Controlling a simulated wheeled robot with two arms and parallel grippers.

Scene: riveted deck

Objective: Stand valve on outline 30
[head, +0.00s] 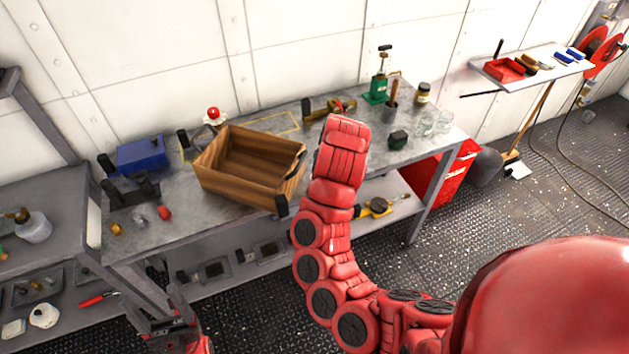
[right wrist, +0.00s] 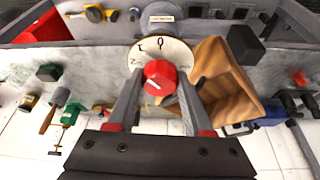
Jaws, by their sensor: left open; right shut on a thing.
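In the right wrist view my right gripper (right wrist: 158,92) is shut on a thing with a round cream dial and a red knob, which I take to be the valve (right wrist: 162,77). The dial face looks toward the camera; its underside is hidden. In the head view my right arm hides this gripper and the valve. A yellow outline (head: 288,116) is painted on the workbench behind the wooden crate. I cannot read a number 30 on any outline. My left gripper (head: 163,315) is open and empty low at the left, in front of the workbench.
The wooden crate (head: 240,187) stands on the workbench (head: 222,224).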

